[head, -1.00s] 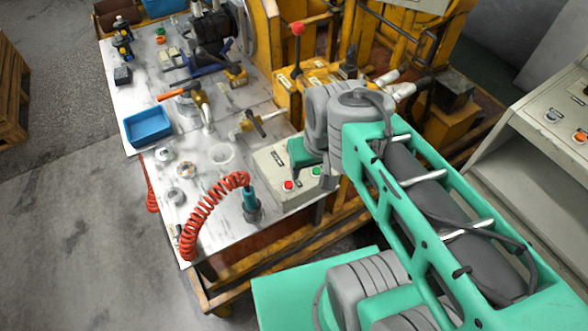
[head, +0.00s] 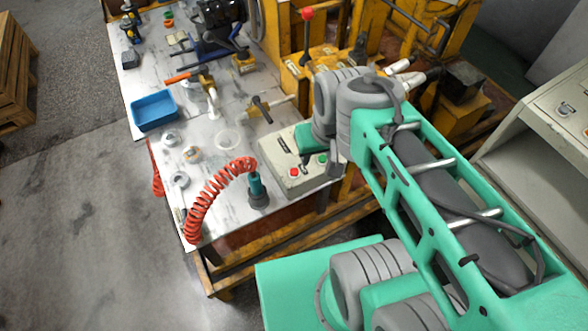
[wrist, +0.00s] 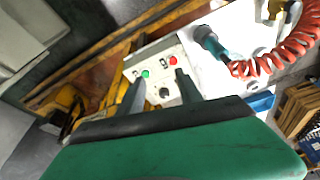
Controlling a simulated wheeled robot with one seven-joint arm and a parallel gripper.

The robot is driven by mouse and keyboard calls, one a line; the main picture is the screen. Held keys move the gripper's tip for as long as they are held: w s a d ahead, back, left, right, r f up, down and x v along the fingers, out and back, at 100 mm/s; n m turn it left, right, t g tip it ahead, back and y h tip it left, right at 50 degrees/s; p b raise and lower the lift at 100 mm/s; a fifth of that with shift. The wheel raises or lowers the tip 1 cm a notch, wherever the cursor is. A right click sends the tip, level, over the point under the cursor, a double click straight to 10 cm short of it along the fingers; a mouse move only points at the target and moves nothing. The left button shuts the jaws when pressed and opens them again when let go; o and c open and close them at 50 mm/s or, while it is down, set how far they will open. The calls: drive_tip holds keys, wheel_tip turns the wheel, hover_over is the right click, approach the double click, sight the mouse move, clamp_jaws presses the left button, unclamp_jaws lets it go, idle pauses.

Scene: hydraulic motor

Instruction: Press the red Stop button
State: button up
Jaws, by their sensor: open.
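The red Stop button (head: 294,171) sits on the front left of a pale control box (head: 286,158) at the edge of the white bench. A green button (head: 322,159) is to its right. In the wrist view the red button (wrist: 173,60) shows just beyond the right finger's tip, and the green button (wrist: 145,74) near the left finger's tip. My gripper (wrist: 160,82) is open and empty, its two dark fingers apart and pointing at the box. A black knob (wrist: 164,92) shows between them. In the head view my arm hides much of the gripper and the box's right side.
A coiled red hose (head: 215,195) with a teal tool (head: 256,188) stands just left of the box. A blue tray (head: 154,112) and small metal parts lie farther left. Yellow machinery (head: 300,80) with a red-knobbed lever is behind. A grey cabinet (head: 560,110) stands at right.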

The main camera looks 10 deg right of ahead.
clamp_jaws()
idle(1.4)
